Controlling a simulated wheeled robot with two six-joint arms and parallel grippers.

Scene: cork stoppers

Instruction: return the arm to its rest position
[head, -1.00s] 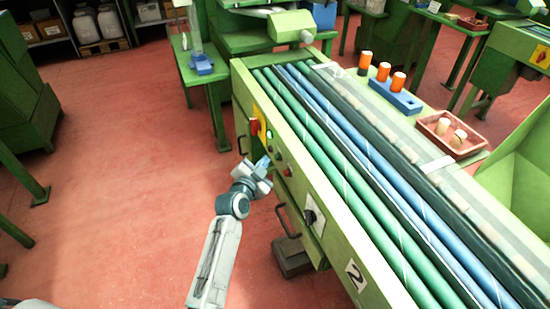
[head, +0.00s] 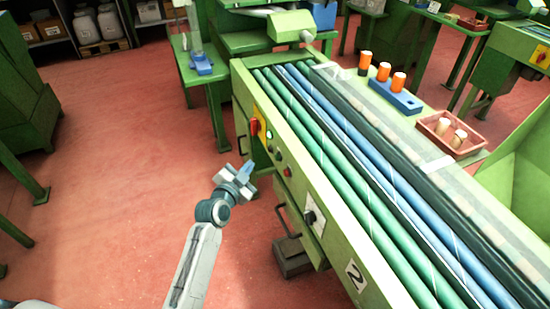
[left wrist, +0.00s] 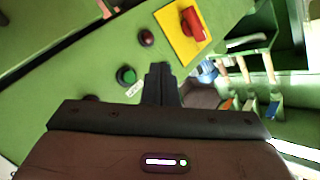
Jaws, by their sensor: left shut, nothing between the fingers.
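My left gripper (head: 244,171) is in front of the green machine's side panel (head: 318,190) in the head view, apart from it and over the red floor. Its fingers are shut and empty. In the left wrist view the shut fingers (left wrist: 160,82) point toward the panel, with a green button (left wrist: 126,75), a dark red button (left wrist: 146,38) and a red switch on a yellow plate (left wrist: 193,24) beyond them. My right gripper is not in view.
The machine's rollers (head: 350,160) run along its top. A blue block (head: 396,95) with orange-topped pieces and a reddish tray (head: 450,134) with cork stoppers stand beyond them. A black-handled drawer (head: 288,222) is on the machine's near side. Open floor (head: 120,180) lies left.

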